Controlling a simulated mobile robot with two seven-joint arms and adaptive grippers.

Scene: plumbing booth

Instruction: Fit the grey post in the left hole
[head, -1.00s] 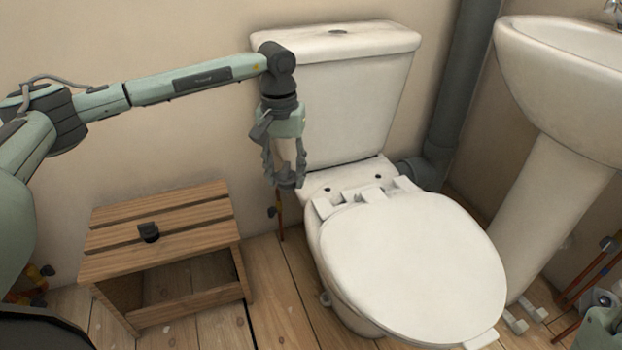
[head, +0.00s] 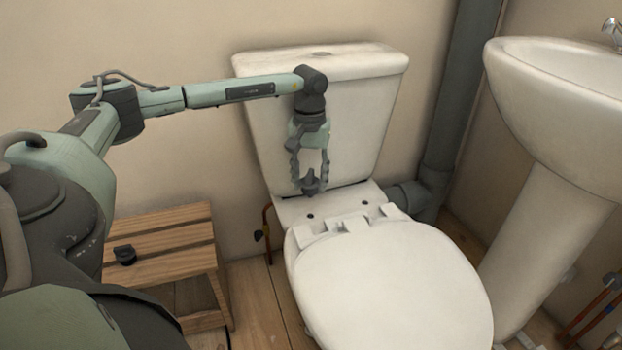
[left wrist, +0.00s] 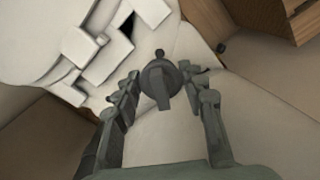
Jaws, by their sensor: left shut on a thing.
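My left gripper (head: 310,180) is shut on the grey post (head: 310,187) and holds it low in front of the cistern. In the left wrist view the post (left wrist: 159,78) sits between the two fingertips of my left gripper (left wrist: 162,88). The left hole (head: 310,216) is a small dark spot in the toilet's rear deck, just below the post in the head view. The post appears apart from the hole. The right hole (head: 365,203) is empty, to the right. My right gripper is not in view.
The toilet lid (head: 390,280) lies flat in front of the holes, with white hinge blocks (head: 347,225) at its back. The cistern (head: 330,120) rises close behind the gripper. A wooden stool (head: 170,240) with a dark knob-like part (head: 125,254) stands left. A sink (head: 570,110) stands right.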

